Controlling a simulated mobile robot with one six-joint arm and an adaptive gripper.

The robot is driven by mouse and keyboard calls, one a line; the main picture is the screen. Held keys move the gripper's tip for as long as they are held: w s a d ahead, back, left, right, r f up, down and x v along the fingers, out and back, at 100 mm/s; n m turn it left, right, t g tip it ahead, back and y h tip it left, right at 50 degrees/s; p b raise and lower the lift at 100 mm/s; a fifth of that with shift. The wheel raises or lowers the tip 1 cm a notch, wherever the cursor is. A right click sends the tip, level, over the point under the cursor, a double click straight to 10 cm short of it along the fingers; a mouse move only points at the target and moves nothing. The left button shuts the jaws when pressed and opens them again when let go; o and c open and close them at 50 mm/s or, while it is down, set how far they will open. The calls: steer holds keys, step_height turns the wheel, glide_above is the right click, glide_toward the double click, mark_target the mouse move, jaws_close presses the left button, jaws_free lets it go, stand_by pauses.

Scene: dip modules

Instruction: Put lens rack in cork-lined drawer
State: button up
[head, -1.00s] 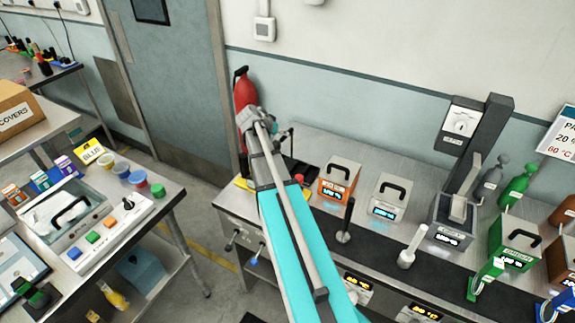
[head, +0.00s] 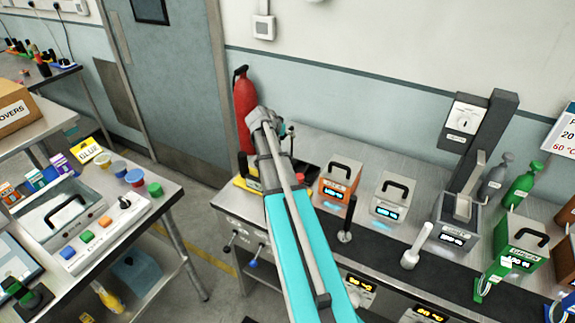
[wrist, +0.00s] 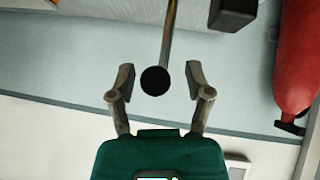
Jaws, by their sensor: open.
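I cannot pick out the lens rack or the cork-lined drawer in either view. My gripper (wrist: 159,80) is open in the wrist view, its two fingers spread apart. A black round knob (wrist: 155,80) on a thin rod shows between the fingers in the picture. I cannot tell how far it is from them, and nothing is visibly gripped. In the head view my arm reaches over the left end of the right-hand bench (head: 237,207), and its wrist hides the fingers.
A red extinguisher (head: 243,105) stands at the wall behind that bench; it also shows in the wrist view (wrist: 298,55). An orange box (head: 340,180) and a grey box (head: 388,198) stand right of my arm. A floor gap separates the left bench (head: 178,195).

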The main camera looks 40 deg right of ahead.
stand_by(0.3)
jaws_close()
stand_by(0.3)
